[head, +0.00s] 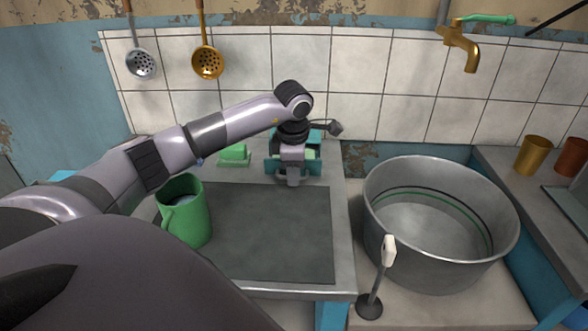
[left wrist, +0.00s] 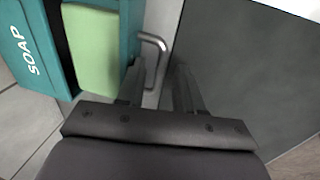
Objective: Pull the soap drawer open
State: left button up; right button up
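The soap drawer's teal box (left wrist: 38,48) carries the word SOAP in the left wrist view. A light green soap block (left wrist: 92,50) shows in the drawer beside a dark gap, so the drawer stands at least partly out. Its grey metal handle (left wrist: 160,45) projects from the teal front. My left gripper (left wrist: 160,80) is open, its two fingers apart with the handle between them; firm contact cannot be seen. In the head view my left gripper (head: 290,178) is at the front of the teal soap box (head: 314,136), partly covering it. My right gripper is not in view.
A green mug (head: 187,218) stands on the counter below my left arm. A green soap block (head: 234,153) lies left of the box. A large metal pot (head: 440,265) stands at right, with a white-handled tool (head: 388,252) in front.

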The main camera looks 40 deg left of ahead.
pick_arm(q)
notch_tip(320, 180, up, 7)
jog(key=s, duration=0.1)
jog(key=shift+d, duration=0.4)
jog(key=shift+s, duration=0.15)
